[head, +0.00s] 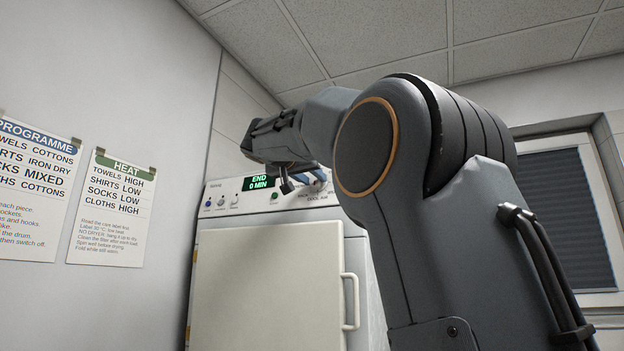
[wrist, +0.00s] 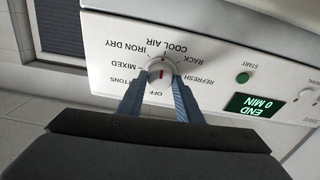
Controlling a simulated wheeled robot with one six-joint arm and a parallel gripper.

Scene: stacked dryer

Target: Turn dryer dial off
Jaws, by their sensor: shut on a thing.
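The dryer dial (wrist: 160,70) is a round pale knob with a red mark, seen upside down in the wrist view. The red mark is on the side of the knob facing the OFF label. Other labels around it read MIXED, IRON DRY, COOL AIR, RACK and REFRESH. My gripper (wrist: 160,84) has one blue-grey finger on each side of the dial and is shut on it. In the head view my gripper (head: 306,183) is at the right part of the dryer's control panel (head: 222,197), and the dial is hidden behind it.
The display (head: 259,182) reads END, 0 MIN. A green START button (wrist: 242,78) is beside it in the wrist view. The dryer's white door (head: 265,285) is closed, with a handle (head: 351,300) on its right. Two notices, PROGRAMME (head: 35,190) and HEAT (head: 112,210), hang on the left wall.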

